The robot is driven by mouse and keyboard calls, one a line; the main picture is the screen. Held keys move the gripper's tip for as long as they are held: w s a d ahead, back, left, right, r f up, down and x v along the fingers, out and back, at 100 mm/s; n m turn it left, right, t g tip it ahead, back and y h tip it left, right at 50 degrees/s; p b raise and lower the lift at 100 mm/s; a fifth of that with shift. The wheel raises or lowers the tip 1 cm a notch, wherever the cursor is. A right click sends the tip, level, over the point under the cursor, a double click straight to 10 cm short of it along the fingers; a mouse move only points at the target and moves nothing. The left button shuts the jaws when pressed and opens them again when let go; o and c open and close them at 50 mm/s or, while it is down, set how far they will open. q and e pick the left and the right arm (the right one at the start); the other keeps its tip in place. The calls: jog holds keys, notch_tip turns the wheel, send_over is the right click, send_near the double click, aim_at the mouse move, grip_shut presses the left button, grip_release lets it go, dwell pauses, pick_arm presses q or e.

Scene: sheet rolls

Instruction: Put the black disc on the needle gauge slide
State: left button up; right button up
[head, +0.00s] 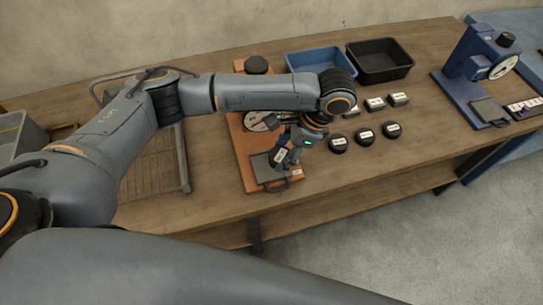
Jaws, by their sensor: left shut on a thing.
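My left gripper (287,158) is shut on a dark thing with a white label (280,156), which looks like a black disc and is mostly hidden by the fingers. It is over the orange-brown gauge, at the right part of its grey slide plate (262,168); whether the two touch I cannot tell. This gauge's base (247,150) carries a pale round dial (258,122), partly covered by my arm, and a black knob (256,65) at its far end. My right gripper is not in view.
Small labelled blocks (375,104) stand behind the discs. A blue tray (300,62) and a black tray (405,62) are at the back. A blue gauge (462,88) stands at the right. A wire rack (150,185) lies left. The table front between the gauges is clear.

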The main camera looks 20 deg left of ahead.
aim_at(280, 147)
pick_arm(q)
jog(key=f, duration=0.1)
jog(key=w+a+f, duration=0.1)
jog(key=a+f, duration=0.1)
jog(key=shift+w+a+f+p, duration=0.25)
jog(key=shift+w+f+p, duration=0.05)
jog(key=shift+f, duration=0.1)
jog(key=x, duration=0.1)
jog(key=p+x, duration=0.1)
jog(key=x, duration=0.1)
jog(key=shift+w+d+f, duration=0.1)
jog(key=shift+w+d, duration=0.1)
jog(key=shift+w, duration=0.1)
jog(key=shift+f, duration=0.45)
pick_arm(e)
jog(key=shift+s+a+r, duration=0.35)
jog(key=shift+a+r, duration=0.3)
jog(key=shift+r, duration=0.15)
pick_arm(q)
jog(key=shift+f, duration=0.1)
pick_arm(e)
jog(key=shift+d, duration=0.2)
pick_arm(q)
jog(key=o, duration=1.2)
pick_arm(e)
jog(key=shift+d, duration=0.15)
